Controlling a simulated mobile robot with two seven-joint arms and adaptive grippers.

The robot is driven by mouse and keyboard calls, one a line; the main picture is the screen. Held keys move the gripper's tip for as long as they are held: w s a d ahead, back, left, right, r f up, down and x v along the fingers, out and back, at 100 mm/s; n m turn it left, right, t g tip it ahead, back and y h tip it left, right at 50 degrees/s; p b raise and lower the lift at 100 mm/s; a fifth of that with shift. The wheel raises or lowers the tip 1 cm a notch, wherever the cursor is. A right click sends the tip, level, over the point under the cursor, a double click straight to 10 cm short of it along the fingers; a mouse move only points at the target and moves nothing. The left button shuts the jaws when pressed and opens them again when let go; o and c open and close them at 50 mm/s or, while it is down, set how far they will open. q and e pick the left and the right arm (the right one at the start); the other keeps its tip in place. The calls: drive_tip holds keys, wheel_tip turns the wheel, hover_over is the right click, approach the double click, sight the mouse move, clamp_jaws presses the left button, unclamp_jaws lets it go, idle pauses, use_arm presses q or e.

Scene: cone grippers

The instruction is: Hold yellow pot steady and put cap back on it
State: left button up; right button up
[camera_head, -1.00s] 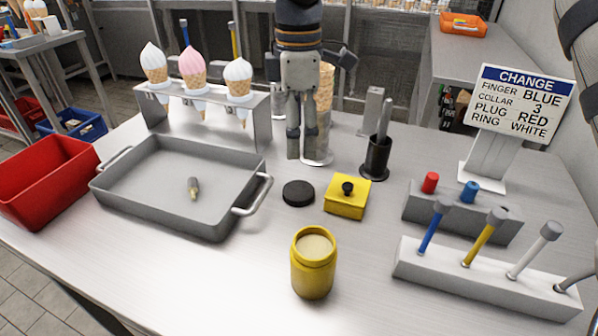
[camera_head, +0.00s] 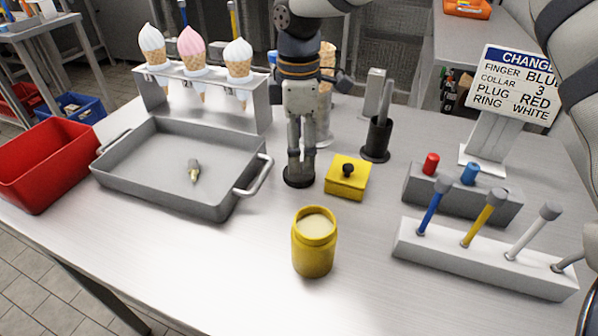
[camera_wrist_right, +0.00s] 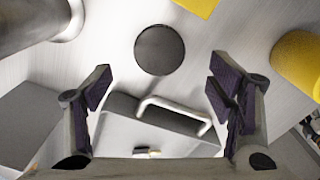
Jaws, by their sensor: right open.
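The yellow pot (camera_head: 314,248) stands upright and uncapped near the table's front, its pale contents showing at the mouth. It also shows at the right edge of the right wrist view (camera_wrist_right: 298,62). The round black cap (camera_wrist_right: 160,50) lies flat on the table, left of the yellow square box. In the head view my right gripper (camera_head: 300,172) points down over the cap and partly hides it. In the right wrist view my right gripper's fingers (camera_wrist_right: 160,82) are spread wide and empty, with the cap apart from both. My left gripper is not in view.
A yellow lidded box (camera_head: 347,180) sits just right of my right gripper. A grey tray (camera_head: 220,203) with a small item is at left, by a red bin (camera_head: 40,165). Tool racks (camera_head: 480,262) stand at right. An ice-cream cone stand (camera_head: 205,95) is behind.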

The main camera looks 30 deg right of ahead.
wheel_tip(320, 180, down, 5)
drive_tip(key=shift+w+a+f, duration=0.1)
drive_tip(key=shift+a, duration=0.05)
drive_tip(key=shift+c, duration=0.3)
drive_tip(key=c, duration=0.7)
